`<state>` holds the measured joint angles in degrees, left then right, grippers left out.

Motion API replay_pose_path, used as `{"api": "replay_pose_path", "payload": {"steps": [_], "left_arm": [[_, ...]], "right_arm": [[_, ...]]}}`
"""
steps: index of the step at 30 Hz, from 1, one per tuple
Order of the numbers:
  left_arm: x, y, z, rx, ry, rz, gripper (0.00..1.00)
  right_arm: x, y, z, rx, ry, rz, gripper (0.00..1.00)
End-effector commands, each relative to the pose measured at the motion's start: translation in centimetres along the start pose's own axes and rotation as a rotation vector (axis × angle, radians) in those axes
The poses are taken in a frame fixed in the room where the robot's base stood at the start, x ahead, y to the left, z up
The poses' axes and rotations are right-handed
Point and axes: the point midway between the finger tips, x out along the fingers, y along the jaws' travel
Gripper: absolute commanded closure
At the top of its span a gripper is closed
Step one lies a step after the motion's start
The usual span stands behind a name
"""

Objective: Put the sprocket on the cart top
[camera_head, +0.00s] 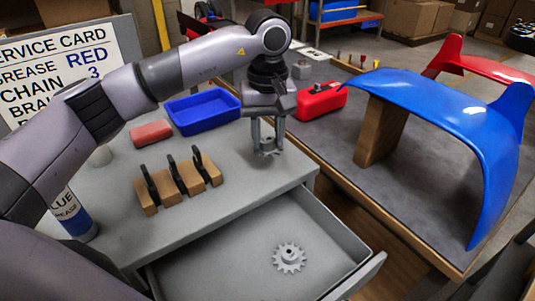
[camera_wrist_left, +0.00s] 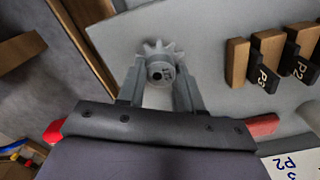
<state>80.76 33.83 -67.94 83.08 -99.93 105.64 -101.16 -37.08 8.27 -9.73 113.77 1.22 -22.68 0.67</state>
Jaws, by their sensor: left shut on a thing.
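My left gripper (camera_head: 268,138) points down over the right back part of the grey cart top (camera_head: 235,190). It is shut on a small grey toothed sprocket (camera_head: 268,151). In the left wrist view the sprocket (camera_wrist_left: 158,66) sits between the two fingers (camera_wrist_left: 160,88), its hub and bore facing the camera. I cannot tell whether it touches the cart top or is just above it. A second grey sprocket (camera_head: 289,259) lies flat in the open drawer (camera_head: 215,270) below the cart top. My right gripper is not in view.
On the cart top are a blue bin (camera_head: 203,109), a red block (camera_head: 151,133), a wooden rack with black clips (camera_head: 178,186) and a blue-labelled can (camera_head: 72,215). A neighbouring table holds a red can (camera_head: 320,101) and a blue fender (camera_head: 440,105). The cart top's front right is clear.

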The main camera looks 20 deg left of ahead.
Motion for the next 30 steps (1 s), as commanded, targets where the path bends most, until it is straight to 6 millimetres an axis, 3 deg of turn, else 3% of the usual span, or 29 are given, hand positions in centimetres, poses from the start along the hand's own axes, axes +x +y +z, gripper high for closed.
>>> {"api": "replay_pose_path", "payload": {"steps": [7,14,25,26,27,28,30], "left_arm": [[1.9,0.0,0.0,-0.001,0.0,0.0,1.0],[5.2,0.0,0.0,-0.001,-0.001,-0.001,1.0],[5.7,0.0,-0.1,-0.001,0.001,0.001,1.0],[5.7,0.0,0.0,-0.001,0.001,0.0,0.62],[5.6,0.0,0.0,-0.001,0.001,0.0,0.49],[5.6,0.0,0.0,-0.001,0.001,0.0,0.39],[5.6,0.0,0.0,-0.001,0.001,0.0,0.39]], "right_arm": [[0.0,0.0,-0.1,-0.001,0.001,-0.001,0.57],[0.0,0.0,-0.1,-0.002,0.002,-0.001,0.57],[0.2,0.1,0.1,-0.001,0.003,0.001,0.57],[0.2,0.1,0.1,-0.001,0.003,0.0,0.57],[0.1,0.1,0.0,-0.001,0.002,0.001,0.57],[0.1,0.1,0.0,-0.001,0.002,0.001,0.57],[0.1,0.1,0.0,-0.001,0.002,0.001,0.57]]}}
